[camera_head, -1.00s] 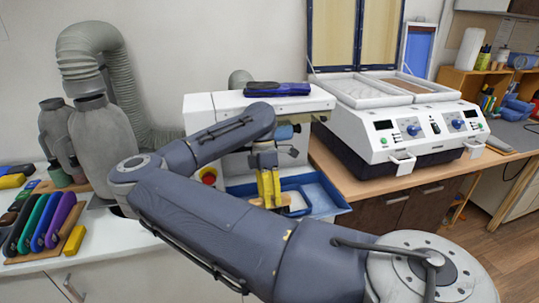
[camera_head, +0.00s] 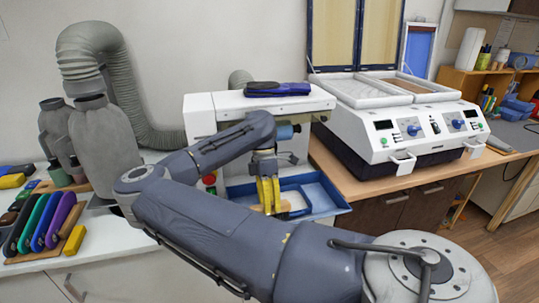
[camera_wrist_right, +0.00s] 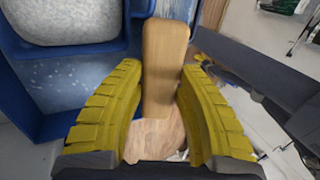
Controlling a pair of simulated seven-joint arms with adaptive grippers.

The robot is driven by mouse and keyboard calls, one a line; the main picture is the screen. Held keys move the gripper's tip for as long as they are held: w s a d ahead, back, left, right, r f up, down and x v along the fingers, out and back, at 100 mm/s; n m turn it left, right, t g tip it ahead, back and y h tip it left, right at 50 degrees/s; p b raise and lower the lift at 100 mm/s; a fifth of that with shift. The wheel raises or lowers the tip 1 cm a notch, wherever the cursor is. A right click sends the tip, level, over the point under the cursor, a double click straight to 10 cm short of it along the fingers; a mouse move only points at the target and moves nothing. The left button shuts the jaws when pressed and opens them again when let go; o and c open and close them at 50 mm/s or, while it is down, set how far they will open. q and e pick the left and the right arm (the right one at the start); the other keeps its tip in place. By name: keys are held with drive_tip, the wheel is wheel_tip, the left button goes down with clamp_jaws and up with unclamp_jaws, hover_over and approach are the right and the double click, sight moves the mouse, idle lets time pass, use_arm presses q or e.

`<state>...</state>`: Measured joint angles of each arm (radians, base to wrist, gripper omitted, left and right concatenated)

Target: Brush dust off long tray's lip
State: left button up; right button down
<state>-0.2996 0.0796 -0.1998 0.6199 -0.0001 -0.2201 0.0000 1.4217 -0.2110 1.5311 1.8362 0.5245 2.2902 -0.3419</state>
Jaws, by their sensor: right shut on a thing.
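The long blue tray (camera_head: 338,210) sits at the front of the white machine, with pale compartments inside. In the right wrist view, the tray (camera_wrist_right: 105,95) fills the left side, and pale specks like dust lie on its blue surface (camera_wrist_right: 72,75). My right gripper (camera_head: 268,208), with yellow ribbed fingers, is over the tray's left part. It also shows in the right wrist view (camera_wrist_right: 162,130), shut on a wooden brush (camera_wrist_right: 165,65). The brush's bristles are not visible, and I cannot tell whether it touches the lip. My left gripper is not in view.
A white twin-bay machine (camera_head: 415,138) stands right of the tray on a wooden bench. A grey hose (camera_head: 130,90) rises at the left. Coloured insole shapes (camera_head: 42,225) and a yellow block (camera_head: 74,239) lie on the left counter. A blue-black item (camera_head: 277,89) rests on the white machine.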

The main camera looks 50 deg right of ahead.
sight(289, 202)
drive_tip(key=shift+f, duration=0.15)
idle(0.3)
drive_tip(key=shift+s+d, duration=0.45)
drive_tip(key=shift+d, duration=0.25)
drive_tip(key=shift+s+d, duration=0.45)
drive_tip(key=shift+d, duration=0.2)
drive_tip(key=shift+s+d, duration=0.1)
drive_tip(key=shift+s+d, duration=0.4)
drive_tip(key=shift+d, duration=0.2)
drive_tip(key=shift+s+d, duration=0.35)
drive_tip(key=shift+d, duration=0.2)
drive_tip(key=shift+d, duration=0.1)
drive_tip(key=shift+s+d+f, duration=0.1)
drive_tip(key=shift+s+d, duration=0.7)
drive_tip(key=shift+d, duration=0.3)
drive_tip(key=shift+s+d+f, duration=0.1)
drive_tip(key=shift+s+d, duration=0.65)
drive_tip(key=shift+d, duration=0.35)
drive_tip(key=shift+s+d+f, duration=0.1)
drive_tip(key=shift+s+d, duration=0.7)
drive_tip(key=shift+d, duration=0.3)
drive_tip(key=shift+s+d+f, duration=0.1)
drive_tip(key=shift+d, duration=0.1)
drive_tip(key=shift+a, duration=0.1)
